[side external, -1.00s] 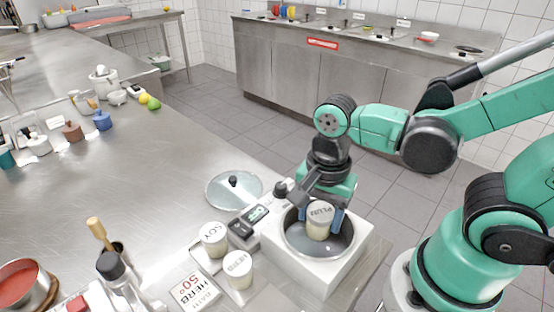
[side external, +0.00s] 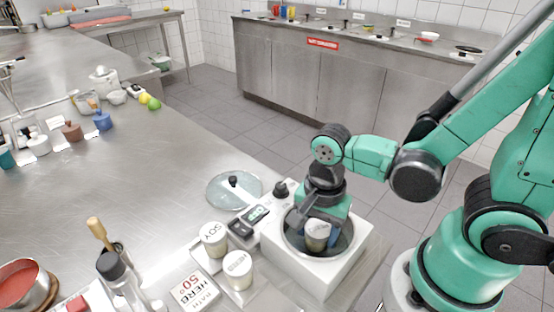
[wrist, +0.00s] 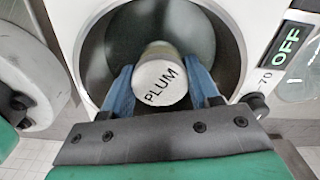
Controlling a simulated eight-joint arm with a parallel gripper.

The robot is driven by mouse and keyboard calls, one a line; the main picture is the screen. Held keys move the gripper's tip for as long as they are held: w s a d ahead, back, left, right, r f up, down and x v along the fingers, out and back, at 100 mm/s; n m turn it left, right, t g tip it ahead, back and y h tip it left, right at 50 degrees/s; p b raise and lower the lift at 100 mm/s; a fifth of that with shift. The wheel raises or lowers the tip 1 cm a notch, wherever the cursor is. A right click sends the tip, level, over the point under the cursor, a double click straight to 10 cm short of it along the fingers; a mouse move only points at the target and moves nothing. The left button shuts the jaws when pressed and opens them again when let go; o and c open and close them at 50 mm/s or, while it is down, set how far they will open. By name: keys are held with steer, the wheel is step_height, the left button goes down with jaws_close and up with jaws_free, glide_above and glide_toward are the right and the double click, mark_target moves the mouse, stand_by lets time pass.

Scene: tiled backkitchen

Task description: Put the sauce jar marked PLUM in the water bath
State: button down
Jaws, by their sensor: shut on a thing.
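The PLUM sauce jar (side external: 317,235) has a white lid and stands inside the round well of the white water bath (side external: 343,272). In the wrist view the lid (wrist: 160,84) reads PLUM, and the bath's dark well (wrist: 206,50) surrounds it. My gripper (side external: 318,236) reaches down into the well. Its blue fingers are shut on the jar, one on each side, as the wrist view shows (wrist: 160,92). The jar's base is hidden, so I cannot tell whether it touches the well's floor.
The SOY jar (side external: 213,240) and HERB jar (side external: 238,270) stand left of the bath. A card (side external: 195,291) reading HERB BATH 50° lies in front. A glass lid (side external: 234,190) lies behind the control box (side external: 249,222). The wrist view shows an OFF display (wrist: 287,45).

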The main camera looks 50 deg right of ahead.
steer(key=shift+f, duration=0.2)
stand_by(0.3)
jaws_free()
stand_by(0.3)
step_height(320, 180, up, 12)
steer(key=shift+f, duration=0.2)
stand_by(0.8)
